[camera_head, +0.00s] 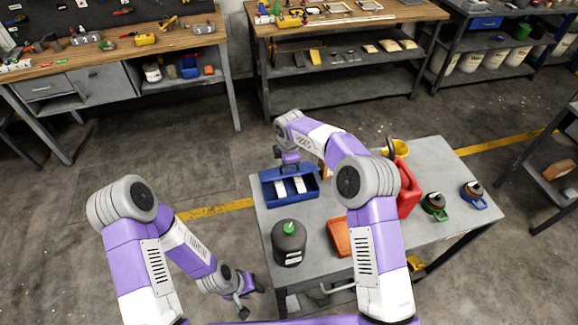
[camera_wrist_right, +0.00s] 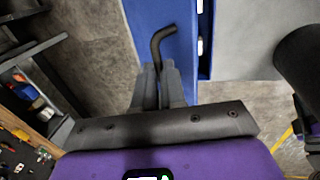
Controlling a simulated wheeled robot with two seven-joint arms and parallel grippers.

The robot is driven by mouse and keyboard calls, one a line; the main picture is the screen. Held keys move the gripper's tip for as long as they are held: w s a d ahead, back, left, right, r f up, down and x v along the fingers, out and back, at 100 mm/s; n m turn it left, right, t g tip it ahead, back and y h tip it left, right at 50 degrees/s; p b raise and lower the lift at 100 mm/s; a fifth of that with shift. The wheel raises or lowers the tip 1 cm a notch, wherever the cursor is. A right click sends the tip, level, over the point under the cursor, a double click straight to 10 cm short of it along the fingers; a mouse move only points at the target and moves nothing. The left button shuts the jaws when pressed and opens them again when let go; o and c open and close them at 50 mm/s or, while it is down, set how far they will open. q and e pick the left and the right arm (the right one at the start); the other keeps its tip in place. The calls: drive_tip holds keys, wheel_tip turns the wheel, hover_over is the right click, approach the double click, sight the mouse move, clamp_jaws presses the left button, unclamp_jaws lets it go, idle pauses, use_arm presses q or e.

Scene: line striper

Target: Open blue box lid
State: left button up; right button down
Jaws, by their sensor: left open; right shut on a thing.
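The blue box (camera_head: 289,186) stands on the left part of the grey table (camera_head: 432,160); two pale strips show inside it. My right gripper (camera_head: 290,160) is at the box's far edge. In the right wrist view its fingers (camera_wrist_right: 158,82) are shut on a dark bent handle (camera_wrist_right: 160,40), which lies against a blue panel (camera_wrist_right: 178,50) of the box. A narrow gap with something pale in it shows beside the panel. How far the lid is raised is hard to tell. My left gripper (camera_head: 242,301) is open and empty, low beside the table's near left corner.
A dark canister with a green cap (camera_head: 289,243) stands near the box. Workbenches line the back; floor left of the table is clear.

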sight(287, 172)
drive_tip(key=shift+w+f+p, duration=0.15)
drive_tip(key=shift+w+p, duration=0.15)
drive_tip(key=shift+w, duration=0.1)
drive_tip(key=c, duration=1.6)
unclamp_jaws()
drive_tip(key=shift+f, duration=0.1)
drive_tip(key=o, duration=0.4)
drive_tip(key=shift+w+a, duration=0.15)
drive_tip(key=shift+w, duration=0.3)
drive_tip(key=shift+s, duration=0.25)
drive_tip(key=v, duration=0.7)
drive_tip(key=shift+r, duration=0.4)
